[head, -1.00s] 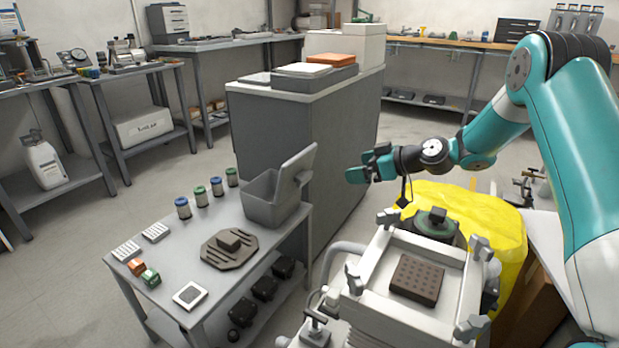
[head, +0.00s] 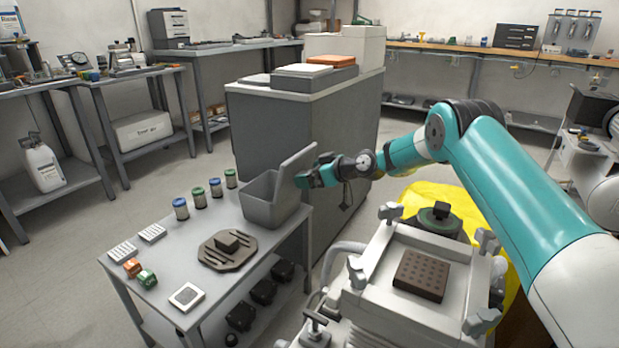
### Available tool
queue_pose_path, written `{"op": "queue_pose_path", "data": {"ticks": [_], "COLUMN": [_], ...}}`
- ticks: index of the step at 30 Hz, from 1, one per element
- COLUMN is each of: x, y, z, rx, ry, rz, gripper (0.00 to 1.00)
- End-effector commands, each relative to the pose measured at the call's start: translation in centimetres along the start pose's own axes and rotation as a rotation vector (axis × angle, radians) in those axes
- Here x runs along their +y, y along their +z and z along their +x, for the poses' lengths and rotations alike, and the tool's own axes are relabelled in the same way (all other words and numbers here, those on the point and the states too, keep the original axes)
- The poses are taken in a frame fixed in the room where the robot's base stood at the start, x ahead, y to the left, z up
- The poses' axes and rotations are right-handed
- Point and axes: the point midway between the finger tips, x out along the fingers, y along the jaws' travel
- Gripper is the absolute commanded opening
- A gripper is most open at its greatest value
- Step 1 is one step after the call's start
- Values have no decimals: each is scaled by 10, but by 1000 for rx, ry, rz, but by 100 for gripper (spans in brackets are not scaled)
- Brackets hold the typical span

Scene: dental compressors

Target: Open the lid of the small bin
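The small grey bin (head: 262,200) stands at the back right corner of the low grey table. Its lid (head: 294,170) is raised and tilted up to the right, and the bin's top shows uncovered. My gripper (head: 303,179) is at the right side of the raised lid, by its lower part. It overlaps the lid's edge in the picture, and I cannot tell whether they touch. The fingers are too small and dark to tell open from shut.
The low table (head: 185,262) also holds several capped jars, a dark round plate (head: 227,250), and small orange and green blocks. A tall grey cabinet (head: 335,130) stands behind the bin. A white machine (head: 425,285) and a yellow cover (head: 405,192) lie below my arm.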

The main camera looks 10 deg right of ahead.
Motion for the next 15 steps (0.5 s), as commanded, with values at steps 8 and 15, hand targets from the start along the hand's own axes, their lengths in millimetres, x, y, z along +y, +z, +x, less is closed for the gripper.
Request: {"op": "queue_pose_path", "data": {"ticks": [8, 15], "x": [0, 0], "y": [-1, 0], "z": [9, 9], "rx": [1, 0], "ry": [0, 0], "rz": [0, 0], "gripper": [100, 77]}}
